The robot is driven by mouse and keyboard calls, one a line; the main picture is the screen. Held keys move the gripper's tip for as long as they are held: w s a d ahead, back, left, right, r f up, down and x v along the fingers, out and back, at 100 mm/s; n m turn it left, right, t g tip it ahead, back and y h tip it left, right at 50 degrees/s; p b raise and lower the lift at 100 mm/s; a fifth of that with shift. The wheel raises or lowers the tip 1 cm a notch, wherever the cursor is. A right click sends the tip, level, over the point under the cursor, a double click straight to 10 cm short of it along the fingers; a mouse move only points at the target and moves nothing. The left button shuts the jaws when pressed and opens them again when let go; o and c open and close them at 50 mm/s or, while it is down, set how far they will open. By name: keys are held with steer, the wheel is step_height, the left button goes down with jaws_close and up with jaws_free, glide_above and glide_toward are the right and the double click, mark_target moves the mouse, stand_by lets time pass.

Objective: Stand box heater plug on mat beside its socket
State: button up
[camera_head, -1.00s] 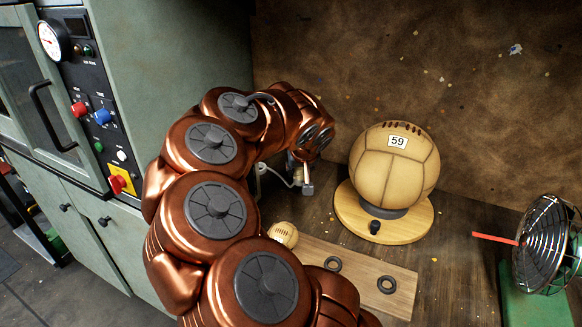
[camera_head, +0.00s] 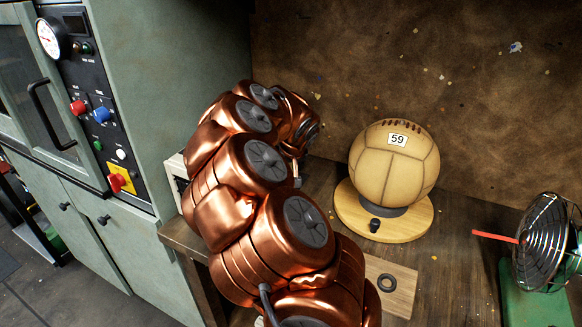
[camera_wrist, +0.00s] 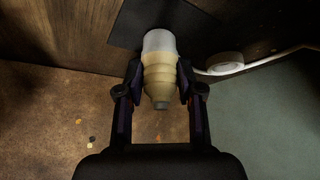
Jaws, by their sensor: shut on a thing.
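In the wrist view my gripper (camera_wrist: 160,80) is shut on a tan, ribbed plug-like piece (camera_wrist: 161,77) with a pale cylindrical end and a grey tip. I take it for the plug. Its pale end points towards a dark mat (camera_wrist: 128,24) on the wooden bench; I cannot tell whether they touch. To the right lies a white ring-shaped piece (camera_wrist: 225,62) with a white cord, perhaps the socket. In the head view my arm hides the plug, the mat and most of my gripper. A pale box with dark slots (camera_head: 176,176), perhaps the heater, shows partly behind my arm.
A ball labelled 59 (camera_head: 395,165) sits on a round wooden stand (camera_head: 420,228) to the right. A wire-caged heater or fan (camera_head: 545,243) stands at far right. The back wall is close.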

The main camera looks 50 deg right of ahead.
steer(key=shift+f, duration=0.1)
steer(key=o, duration=1.1)
